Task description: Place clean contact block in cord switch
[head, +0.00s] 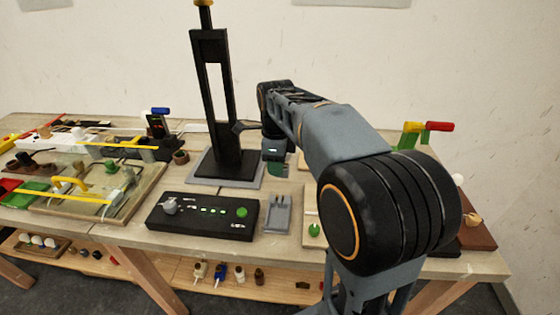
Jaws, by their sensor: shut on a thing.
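My gripper (275,152) is at the end of my arm, low over the table just right of the black stand's base. Its jaws are small here and partly hidden by my own arm. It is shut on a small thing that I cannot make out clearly. A green patch (277,168) shows just under it; I cannot tell whether it is held or lies below. A small grey open holder (277,215) with upright parts sits in front of the gripper, apart from it. I cannot clearly identify the cord switch or the clean contact block.
A tall black stand (228,105) rises close left of my gripper. A black control box (203,216) with a green button is at the front edge. A board with yellow bars (75,205) and coloured trays (30,194) fill the left. Red and green handles (438,126) stand at right.

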